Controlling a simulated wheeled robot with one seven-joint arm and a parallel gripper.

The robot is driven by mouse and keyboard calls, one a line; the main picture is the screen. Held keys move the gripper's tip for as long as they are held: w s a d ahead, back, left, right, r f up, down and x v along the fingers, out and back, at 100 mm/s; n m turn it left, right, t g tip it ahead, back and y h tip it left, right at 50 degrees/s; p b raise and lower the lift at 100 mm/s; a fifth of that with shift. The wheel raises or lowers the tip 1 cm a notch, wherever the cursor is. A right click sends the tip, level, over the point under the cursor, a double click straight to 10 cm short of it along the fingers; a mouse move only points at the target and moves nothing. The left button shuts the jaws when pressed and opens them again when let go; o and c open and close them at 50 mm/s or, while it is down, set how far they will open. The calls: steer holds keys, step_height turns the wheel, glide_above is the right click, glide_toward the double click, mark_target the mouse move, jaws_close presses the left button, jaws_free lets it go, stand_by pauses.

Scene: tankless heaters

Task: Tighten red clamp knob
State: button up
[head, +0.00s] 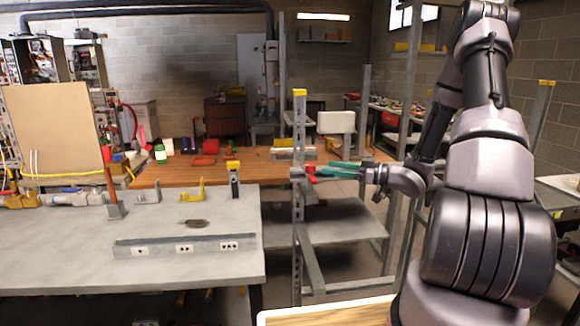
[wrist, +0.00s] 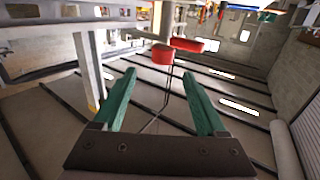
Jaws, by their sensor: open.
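A small red knob (head: 311,169) shows beside the upright grey metal post, just left of my gripper. In the wrist view a rounded red knob (wrist: 163,54) lies ahead, between the lines of my two fingers. A second, longer red piece (wrist: 196,45) shows just right of it; I cannot tell whether they belong to one clamp. My gripper (head: 322,172) has green fingers and points left toward the post. In the wrist view my gripper (wrist: 159,73) is open and empty, with the fingers wide apart. The knob appears beyond the fingertips; contact is not visible.
The grey post (head: 299,215) with a yellow cap stands close to my fingertips. A grey workbench (head: 60,245) with brackets is at left. A wooden table (head: 260,170) with red items is behind. A metal shelf (head: 340,230) sits below my gripper.

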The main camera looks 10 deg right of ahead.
mark_target(310, 168)
steer(key=x, duration=1.1)
steer(key=shift+s, duration=0.2)
steer(key=shift+a+r, duration=0.1)
steer(key=shift+r, duration=0.05)
jaws_close()
